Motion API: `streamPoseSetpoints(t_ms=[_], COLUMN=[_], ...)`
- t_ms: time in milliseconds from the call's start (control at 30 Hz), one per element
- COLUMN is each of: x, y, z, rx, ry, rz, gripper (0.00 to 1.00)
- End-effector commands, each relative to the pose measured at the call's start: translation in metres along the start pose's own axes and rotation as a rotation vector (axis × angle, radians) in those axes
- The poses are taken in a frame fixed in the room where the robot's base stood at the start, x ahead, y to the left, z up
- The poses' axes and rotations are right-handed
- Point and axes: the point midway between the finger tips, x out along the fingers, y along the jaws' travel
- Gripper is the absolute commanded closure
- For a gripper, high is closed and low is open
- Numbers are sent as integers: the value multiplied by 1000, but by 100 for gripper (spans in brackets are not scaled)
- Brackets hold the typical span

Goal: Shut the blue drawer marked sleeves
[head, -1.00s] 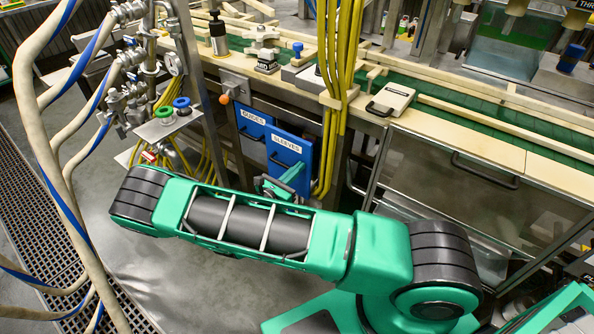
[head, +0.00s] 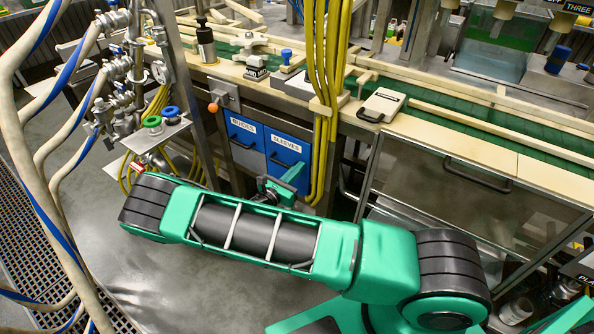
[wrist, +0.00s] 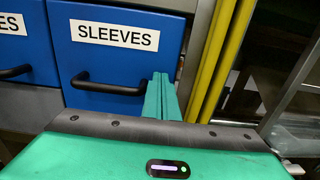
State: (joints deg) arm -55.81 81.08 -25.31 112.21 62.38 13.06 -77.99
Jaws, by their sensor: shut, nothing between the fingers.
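The blue drawer marked SLEEVES (head: 285,149) is under the bench, right of another blue drawer. Its front looks level, or nearly so, with its neighbour's. In the wrist view the sleeves drawer (wrist: 120,60) fills the upper middle, with its black bar handle (wrist: 108,85). My gripper (head: 295,172) is shut and empty, at the lower right of that drawer front. In the wrist view its green fingers (wrist: 160,85) are together, right of the handle, close to or touching the front; I cannot tell which.
The neighbouring blue drawer (head: 244,140) looks shut. Yellow hoses (head: 325,130) hang just right of the sleeves drawer. A clear-panelled cabinet (head: 470,190) with a black handle stands further right. Pipes and a valve stand (head: 160,125) are at left. The floor in front is open.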

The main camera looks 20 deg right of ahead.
Motion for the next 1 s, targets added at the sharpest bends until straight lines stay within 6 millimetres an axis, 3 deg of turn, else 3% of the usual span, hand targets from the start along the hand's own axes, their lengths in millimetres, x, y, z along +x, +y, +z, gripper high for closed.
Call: streamPoseSetpoints(t_ms=[600,800,1000], x=[-110,-124,-124], y=[-1,-2,-3], z=[-1,-1,0], rx=[-3,-4,1], ry=[3,3,9], rz=[-9,-11,-18], gripper=[100,100,100])
